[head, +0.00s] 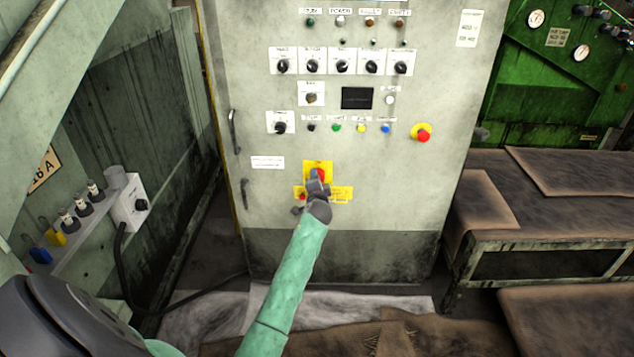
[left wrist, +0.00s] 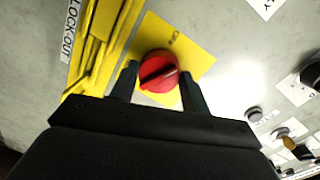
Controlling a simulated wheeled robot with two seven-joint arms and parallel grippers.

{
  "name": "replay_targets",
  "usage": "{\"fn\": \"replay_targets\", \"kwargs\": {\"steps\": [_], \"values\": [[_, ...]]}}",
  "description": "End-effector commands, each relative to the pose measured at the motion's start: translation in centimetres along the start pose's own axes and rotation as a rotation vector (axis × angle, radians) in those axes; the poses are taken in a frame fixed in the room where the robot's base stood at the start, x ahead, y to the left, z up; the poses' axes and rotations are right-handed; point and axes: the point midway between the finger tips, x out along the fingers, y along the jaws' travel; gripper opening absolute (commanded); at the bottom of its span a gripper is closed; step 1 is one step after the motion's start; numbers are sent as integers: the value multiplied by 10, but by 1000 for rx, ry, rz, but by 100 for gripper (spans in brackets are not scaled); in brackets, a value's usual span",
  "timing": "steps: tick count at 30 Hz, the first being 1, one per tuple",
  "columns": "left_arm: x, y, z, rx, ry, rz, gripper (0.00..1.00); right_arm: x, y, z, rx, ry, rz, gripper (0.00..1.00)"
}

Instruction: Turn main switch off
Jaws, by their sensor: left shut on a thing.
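The main switch is a red rotary knob (left wrist: 158,71) on a yellow plate (left wrist: 198,62), low on the front of the grey cabinet. In the head view the red knob (head: 320,174) is partly hidden by my left gripper (head: 318,180), which reaches it from below. In the left wrist view the two dark fingers of my left gripper (left wrist: 158,82) stand on either side of the knob, shut on it. The knob's dark grip bar slants between the fingers. My right gripper is not in view.
The grey cabinet (head: 230,60) carries rows of knobs and buttons above the switch. A red emergency button (head: 423,135) sits to the upper right. A yellow lock-out bracket (head: 343,194) is beside the switch. Brown-covered benches (head: 560,190) stand at right.

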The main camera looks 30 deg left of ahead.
Motion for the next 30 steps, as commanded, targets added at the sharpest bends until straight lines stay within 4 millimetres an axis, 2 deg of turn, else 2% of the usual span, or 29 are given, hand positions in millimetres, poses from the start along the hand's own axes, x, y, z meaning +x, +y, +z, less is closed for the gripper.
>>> {"fn": "replay_targets", "kwargs": {"steps": [6,15,30], "values": [[0,1,1,-189,11,16,24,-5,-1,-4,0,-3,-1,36],[0,2,1,-374,25,29,24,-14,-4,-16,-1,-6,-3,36],[0,2,2,-465,32,36,24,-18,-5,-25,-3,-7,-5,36]]}}
